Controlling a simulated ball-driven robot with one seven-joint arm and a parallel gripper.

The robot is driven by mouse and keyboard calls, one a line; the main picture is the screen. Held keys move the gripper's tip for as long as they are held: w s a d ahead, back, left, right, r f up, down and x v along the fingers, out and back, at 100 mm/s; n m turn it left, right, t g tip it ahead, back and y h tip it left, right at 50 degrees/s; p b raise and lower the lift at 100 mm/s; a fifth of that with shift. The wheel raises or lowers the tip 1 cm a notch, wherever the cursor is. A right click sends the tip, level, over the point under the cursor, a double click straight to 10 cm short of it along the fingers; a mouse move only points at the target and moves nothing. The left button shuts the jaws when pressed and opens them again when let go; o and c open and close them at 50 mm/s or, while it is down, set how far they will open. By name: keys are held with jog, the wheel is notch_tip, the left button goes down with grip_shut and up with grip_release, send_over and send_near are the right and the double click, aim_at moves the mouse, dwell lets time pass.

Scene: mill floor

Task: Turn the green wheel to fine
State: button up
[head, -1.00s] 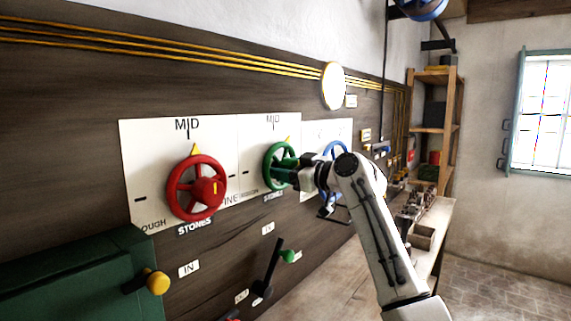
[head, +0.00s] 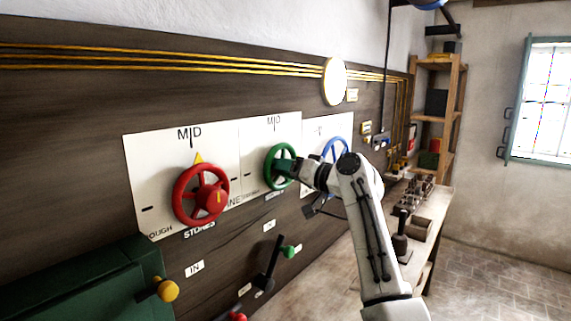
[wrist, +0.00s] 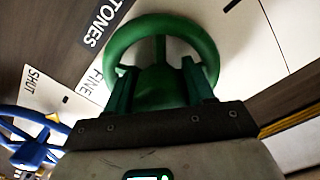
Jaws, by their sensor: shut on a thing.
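The green wheel (head: 268,153) is mounted on a white dial plate (head: 258,132), with MID marked above it. My gripper (head: 294,169) is shut on the wheel's hub. In the wrist view the green wheel (wrist: 205,40) fills the top middle, and my gripper's two fingers (wrist: 160,88) sit either side of its hub. A FINE label (wrist: 97,80) shows beside the rim there. The green wheel's yellow pointer does not show in either current view, so its setting cannot be read.
A red wheel (head: 181,195) with a yellow pointer at MID is to the left. A blue wheel (head: 342,146) is close behind my arm at right. A green-knobbed lever (head: 288,251) stands below. A bench (head: 431,222) runs along the right.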

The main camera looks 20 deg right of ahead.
jog(key=shift+m+p, duration=0.45)
jog(key=shift+m, duration=0.35)
jog(key=shift+f, duration=0.1)
jog(key=o, duration=1)
jog(key=b+v, duration=0.2)
jog(key=v, duration=0.9)
jog(key=shift+w, duration=0.1)
